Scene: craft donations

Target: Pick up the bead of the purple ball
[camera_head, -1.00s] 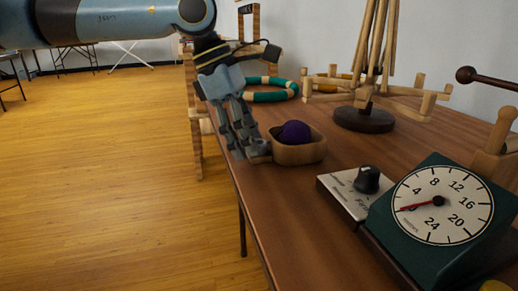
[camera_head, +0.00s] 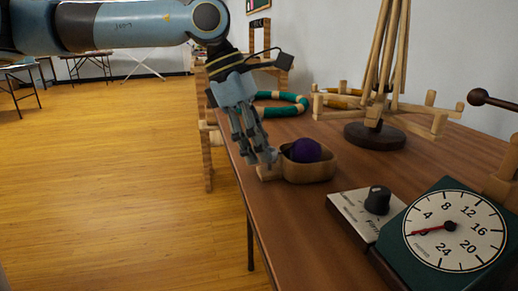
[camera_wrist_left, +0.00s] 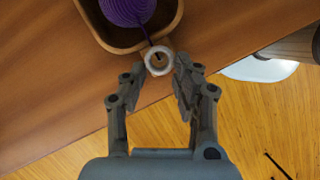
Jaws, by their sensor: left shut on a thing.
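The purple ball (camera_head: 306,150) of yarn sits in a wooden bowl (camera_head: 310,174) near the table's left edge. In the left wrist view the ball (camera_wrist_left: 127,10) is partly cut off at the top. A dark purple strand runs from it over the bowl's rim to a pale, ring-like bead (camera_wrist_left: 158,61). My left gripper (camera_wrist_left: 162,68) is shut on the bead, its fingertips at either side of it, just outside the bowl. In the head view the left gripper (camera_head: 262,160) points down beside the bowl and the bead is hidden. My right gripper is not in view.
A light wooden block (camera_head: 268,173) lies beside the bowl at the fingertips. A yarn winder (camera_head: 375,135), a green ring (camera_head: 283,110), a control box (camera_head: 358,208) and a dial timer (camera_head: 452,235) stand on the table (camera_head: 290,220). Floor lies left of its edge.

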